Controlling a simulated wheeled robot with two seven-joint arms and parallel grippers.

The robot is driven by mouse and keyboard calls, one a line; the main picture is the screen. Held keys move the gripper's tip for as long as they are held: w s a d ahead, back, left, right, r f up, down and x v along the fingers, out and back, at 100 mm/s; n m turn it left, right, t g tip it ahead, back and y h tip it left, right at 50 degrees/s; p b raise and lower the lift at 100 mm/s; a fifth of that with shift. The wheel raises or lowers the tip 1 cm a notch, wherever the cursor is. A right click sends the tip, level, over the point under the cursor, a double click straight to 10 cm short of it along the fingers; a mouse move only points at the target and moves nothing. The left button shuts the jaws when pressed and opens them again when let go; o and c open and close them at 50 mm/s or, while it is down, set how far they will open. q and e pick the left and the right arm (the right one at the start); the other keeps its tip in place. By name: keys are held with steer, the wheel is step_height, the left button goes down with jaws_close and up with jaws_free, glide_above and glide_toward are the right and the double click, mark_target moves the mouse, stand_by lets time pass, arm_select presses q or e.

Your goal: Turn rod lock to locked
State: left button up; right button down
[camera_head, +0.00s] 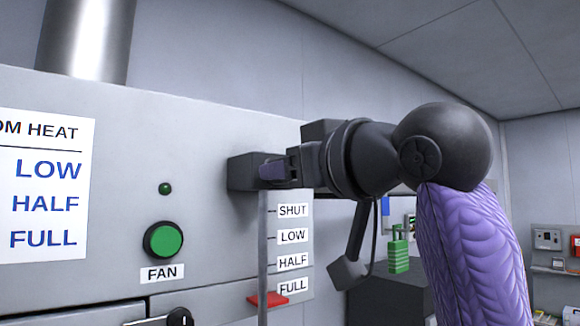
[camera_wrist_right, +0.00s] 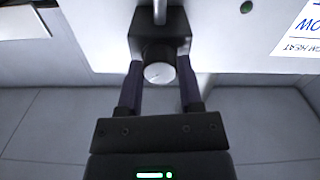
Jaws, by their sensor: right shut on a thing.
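The rod lock is a dark block (camera_head: 242,174) on the grey cabinet's front, at the top of a vertical metal rod (camera_head: 263,240). In the right wrist view the block (camera_wrist_right: 160,38) carries a round light-grey knob (camera_wrist_right: 158,73) with a thin mark on its face. My right gripper (camera_head: 274,170) reaches in from the right and is shut on the knob; its two fingers (camera_wrist_right: 160,78) stand on either side of it. In the head view the fingers hide the knob. I cannot read a locked or unlocked label. My left gripper is not in view.
A red pointer (camera_head: 268,299) at the rod's lower end is beside the FULL label (camera_head: 293,286), below SHUT, LOW and HALF. A green FAN button (camera_head: 164,241) and a small green lamp (camera_head: 165,188) are left of the rod. A green padlock-like thing (camera_head: 399,252) hangs behind my arm.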

steer(key=n+p, duration=0.3)
steer(key=n, duration=0.8)
steer(key=shift+r+p, duration=0.1)
steer(key=shift+p, duration=0.2)
stand_by(0.4)
steer(key=shift+c, duration=1.2)
jaws_free()
steer(key=b+v, duration=0.4)
steer(key=v, duration=0.6)
steer(key=shift+b, duration=0.3)
